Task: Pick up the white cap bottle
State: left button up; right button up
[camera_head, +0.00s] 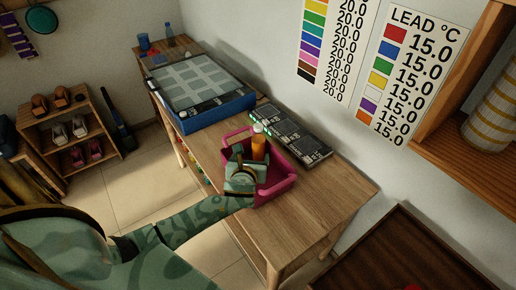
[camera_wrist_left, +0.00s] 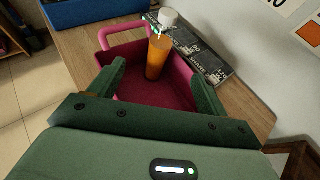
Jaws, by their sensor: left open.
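The white cap bottle (camera_head: 258,147) has an orange body and stands upright in a pink basket (camera_head: 284,186) on the wooden table. In the left wrist view the bottle (camera_wrist_left: 157,57) stands near the far side of the basket (camera_wrist_left: 181,93), and its white cap (camera_wrist_left: 168,17) shows clearly. My left gripper (camera_head: 246,160) is over the basket, close to the bottle. In the left wrist view my left gripper (camera_wrist_left: 160,78) is open, with one finger on each side of the bottle's line. Whether the fingers touch the bottle cannot be told. My right gripper is not in view.
Dark keyboard-like panels (camera_head: 292,133) lie behind the basket along the wall. A blue tray with a grey top (camera_head: 217,117) stands further left on the table (camera_head: 325,198). A wooden wall shelf (camera_head: 470,160) juts out at right. The table's right end is clear.

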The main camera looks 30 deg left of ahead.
pick_arm(q)
jog(key=b, duration=0.3)
send_near(257, 144)
jog(key=x, duration=0.5)
jog(key=shift+w+a+r, duration=0.2)
jog(key=shift+w+r, duration=0.05)
jog(key=shift+r, duration=0.05)
jog(key=shift+w+a+f, duration=0.1)
jog(key=shift+w+a, duration=0.05)
jog(key=shift+w, duration=0.1)
jog(key=b+x, duration=0.1)
jog(key=x, duration=0.1)
jog(key=b+x, duration=0.2)
jog(key=shift+w+f, duration=0.15)
jog(key=shift+f, duration=0.25)
jog(key=shift+w+f, duration=0.1)
jog(key=shift+w, duration=0.35)
jog(key=shift+r, duration=0.2)
jog(key=shift+c, duration=0.4)
jog(key=c, duration=1.6)
